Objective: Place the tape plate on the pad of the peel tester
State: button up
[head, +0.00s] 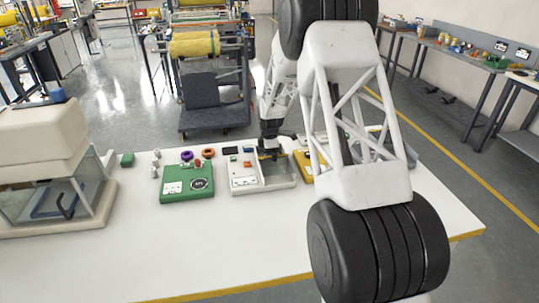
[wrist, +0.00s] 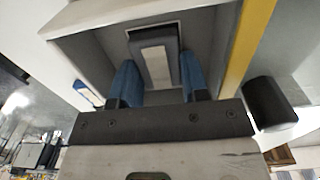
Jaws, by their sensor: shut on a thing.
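My gripper (head: 268,156) is low over the open bay of a pale tray-like unit (head: 279,186) on the white table. In the wrist view, my gripper's two blue fingers (wrist: 158,80) stand on either side of a dark grey piece with a pale strip down its middle, which looks like the tape plate (wrist: 157,62). The fingers are shut on it. Pale bay walls (wrist: 85,18) surround it in that view. A green device (head: 187,196) with a round dial and a white label lies to the left. I cannot tell for certain which unit is the peel tester; its pad is not clearly seen.
A beige machine with a clear front (head: 45,150) stands at the table's left end. A yellow-edged item (head: 303,166) adjoins the bay's right side. The front table is clear. My arm hides the right side.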

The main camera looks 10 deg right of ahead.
jog(key=shift+f, duration=0.15)
jog(key=o, duration=0.6)
jog(key=shift+o, duration=0.2)
notch_tip(320, 180, up, 12)
dwell(0.4)
jog(key=shift+r, duration=0.2)
dwell(0.4)
